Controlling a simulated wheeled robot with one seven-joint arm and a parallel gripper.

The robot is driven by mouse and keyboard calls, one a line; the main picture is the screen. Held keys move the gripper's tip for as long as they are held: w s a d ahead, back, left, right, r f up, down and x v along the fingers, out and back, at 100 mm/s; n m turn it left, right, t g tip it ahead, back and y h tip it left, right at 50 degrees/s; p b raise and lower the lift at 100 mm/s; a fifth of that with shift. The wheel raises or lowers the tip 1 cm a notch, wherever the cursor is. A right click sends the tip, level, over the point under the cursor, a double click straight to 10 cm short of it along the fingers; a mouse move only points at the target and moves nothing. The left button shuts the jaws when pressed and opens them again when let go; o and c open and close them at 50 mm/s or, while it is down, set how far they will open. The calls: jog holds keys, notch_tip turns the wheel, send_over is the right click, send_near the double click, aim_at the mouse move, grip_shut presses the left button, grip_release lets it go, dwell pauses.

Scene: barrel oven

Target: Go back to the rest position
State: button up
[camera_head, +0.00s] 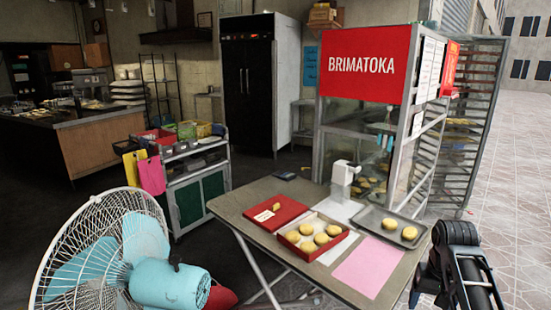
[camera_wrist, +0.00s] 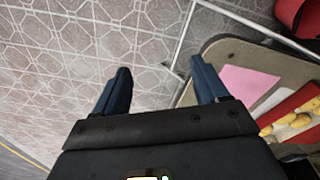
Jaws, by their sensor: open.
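My gripper (camera_wrist: 160,80) shows in the wrist view with its two dark blue fingers spread apart and nothing between them. It hangs beside the edge of the table, over the tiled floor. In the head view my dark arm stands at the lower right, to the right of the table (camera_head: 240,208); the fingertips cannot be made out there. The table also shows at the right of the wrist view (camera_wrist: 222,52).
The table holds an open red box (camera_head: 292,252) of yellow buns, a metal tray (camera_head: 375,217) with two buns, a pink sheet (camera_head: 368,266) and a white dispenser (camera_head: 343,175). A fan (camera_head: 100,250) stands left. A glass cabinet (camera_head: 350,140) and rack (camera_head: 475,130) stand behind. Tiled floor lies right.

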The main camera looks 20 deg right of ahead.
jog(key=s+a+f+n+t+h, duration=0.1)
jog(key=s+a+f+n+t, duration=0.1)
jog(key=s+a+f, duration=0.45)
jog(key=s+a+f+n+t, duration=0.15)
jog(key=a+f, duration=0.25)
jog(key=a, duration=0.6)
jog(key=s+a+t, duration=0.4)
jog(key=s+a, duration=0.1)
jog(key=a, duration=0.1)
jog(key=s+a+r+n+t+y, duration=0.1)
jog(key=s+a+r+n+t, duration=0.1)
jog(key=s+r, duration=0.7)
jog(key=s+a+r+n+t, duration=0.3)
jog(key=s+a+r+t, duration=0.2)
jog(key=r, duration=1)
jog(key=s+a, duration=0.2)
jog(key=s, duration=0.2)
jog(key=shift+s+a+r+y, duration=0.15)
jog(key=shift+a+r+y, duration=0.1)
jog(key=shift+y, duration=0.15)
